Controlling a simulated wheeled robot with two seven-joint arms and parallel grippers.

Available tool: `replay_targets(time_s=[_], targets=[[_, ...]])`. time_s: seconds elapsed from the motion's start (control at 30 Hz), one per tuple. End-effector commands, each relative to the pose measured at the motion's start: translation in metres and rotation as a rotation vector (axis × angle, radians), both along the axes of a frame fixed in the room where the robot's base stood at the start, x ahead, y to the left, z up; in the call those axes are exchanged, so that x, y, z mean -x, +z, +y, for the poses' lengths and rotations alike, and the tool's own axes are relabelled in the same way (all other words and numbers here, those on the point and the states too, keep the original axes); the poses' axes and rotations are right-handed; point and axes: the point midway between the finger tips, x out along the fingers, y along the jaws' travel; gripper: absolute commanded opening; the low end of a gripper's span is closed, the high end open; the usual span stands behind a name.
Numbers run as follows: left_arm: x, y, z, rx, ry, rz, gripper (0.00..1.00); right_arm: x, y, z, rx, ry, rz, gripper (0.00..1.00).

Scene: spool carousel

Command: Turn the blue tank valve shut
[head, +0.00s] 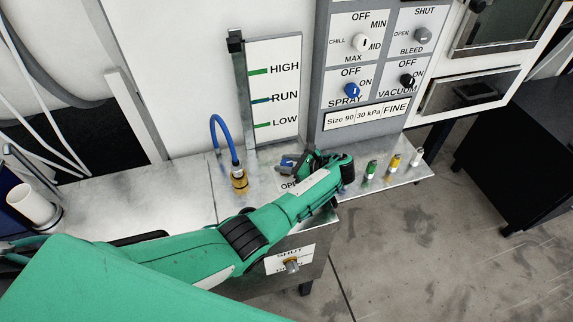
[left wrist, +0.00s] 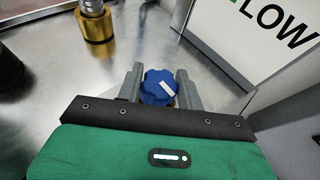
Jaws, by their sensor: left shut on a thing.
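My right gripper is not in view.
A brass fitting (head: 239,180) with a blue hose stands left of the valve. The HIGH/RUN/LOW gauge (head: 273,90) and a knob panel (head: 375,65) rise behind. Green (head: 371,169), yellow (head: 393,163) and white (head: 416,156) small pieces stand at the right of the bench.

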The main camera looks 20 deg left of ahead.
Motion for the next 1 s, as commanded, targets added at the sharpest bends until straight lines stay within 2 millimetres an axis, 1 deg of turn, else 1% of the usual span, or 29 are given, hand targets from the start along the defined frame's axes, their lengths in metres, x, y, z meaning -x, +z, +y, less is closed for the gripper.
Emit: replay_targets(time_s=[0.47, 0.5, 0.57, 0.6, 1.0], targets=[[0.0004, -0.0006, 0.0, 0.002, 0.012, 0.001, 0.14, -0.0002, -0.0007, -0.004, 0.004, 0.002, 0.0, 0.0], [0.0003, -0.0007, 0.0001, 0.002, 0.012, 0.001, 0.45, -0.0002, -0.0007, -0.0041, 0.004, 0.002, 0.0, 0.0], [0.0003, -0.0006, 0.0001, 0.002, 0.012, 0.001, 0.57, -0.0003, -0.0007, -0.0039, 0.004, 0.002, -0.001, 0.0], [0.0003, -0.0005, 0.0002, 0.001, 0.012, 0.001, 0.59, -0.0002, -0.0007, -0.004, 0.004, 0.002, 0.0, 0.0], [-0.0005, 0.0025, 0.0018, 0.001, 0.011, 0.0, 0.59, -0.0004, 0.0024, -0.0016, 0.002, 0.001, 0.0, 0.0]])
